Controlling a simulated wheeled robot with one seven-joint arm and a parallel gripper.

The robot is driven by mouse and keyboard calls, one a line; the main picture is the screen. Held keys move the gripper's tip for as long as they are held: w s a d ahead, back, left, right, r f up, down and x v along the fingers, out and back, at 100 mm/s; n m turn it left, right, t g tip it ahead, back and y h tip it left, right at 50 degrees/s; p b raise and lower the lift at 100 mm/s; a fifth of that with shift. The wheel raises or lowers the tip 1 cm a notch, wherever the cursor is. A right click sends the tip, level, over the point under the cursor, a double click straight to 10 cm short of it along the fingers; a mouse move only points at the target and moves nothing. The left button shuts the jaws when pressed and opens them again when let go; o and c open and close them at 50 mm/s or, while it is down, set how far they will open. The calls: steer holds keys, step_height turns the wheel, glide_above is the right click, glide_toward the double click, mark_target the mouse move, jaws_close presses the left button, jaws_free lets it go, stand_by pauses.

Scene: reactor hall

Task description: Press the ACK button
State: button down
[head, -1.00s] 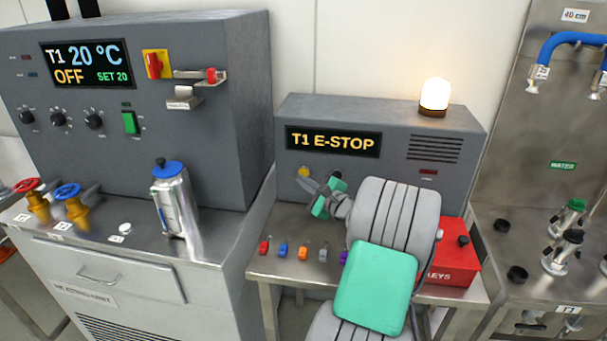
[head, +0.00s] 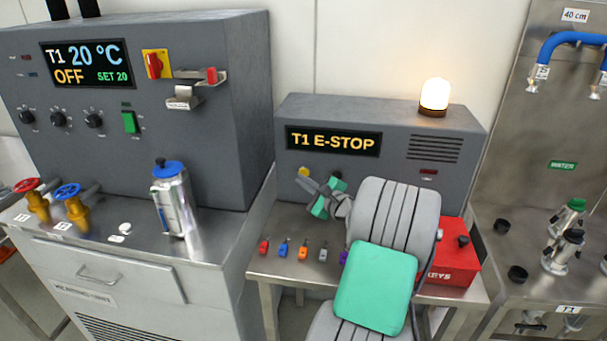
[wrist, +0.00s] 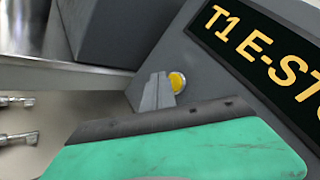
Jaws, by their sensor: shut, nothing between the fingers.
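The control box with the "T1 E-STOP" display (head: 333,141) stands on the middle bench. A round yellow button (head: 303,172) is on its front, left and below the display; I cannot read an ACK label on it. The button also shows in the wrist view (wrist: 178,82), partly covered by the fingertips. My gripper (head: 301,185) is shut and empty, its tips just below the button in the head view. In the wrist view the closed fingertips (wrist: 158,92) are beside the button's left edge; I cannot tell whether they touch it.
A lit lamp (head: 434,96) stands on the control box. Several coloured key tags (head: 284,249) lie on the bench, and a red key box (head: 457,255) stands at its right. A steel flask with a blue lid (head: 172,200) stands on the heating unit at left.

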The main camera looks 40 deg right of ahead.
stand_by(0.7)
steer(key=shift+w+d, duration=0.25)
steer(key=shift+d, duration=0.1)
steer(key=shift+w+d, duration=0.2)
steer(key=shift+d, duration=0.1)
stand_by(0.6)
steer(key=shift+s+a+p, duration=0.4)
steer(key=shift+s+a, duration=0.05)
steer(key=shift+a, duration=0.15)
steer(key=s+a, duration=0.1)
steer(key=a, duration=0.1)
steer(key=s+a+p, duration=0.1)
steer(key=s+a, duration=0.1)
stand_by(0.5)
stand_by(0.5)
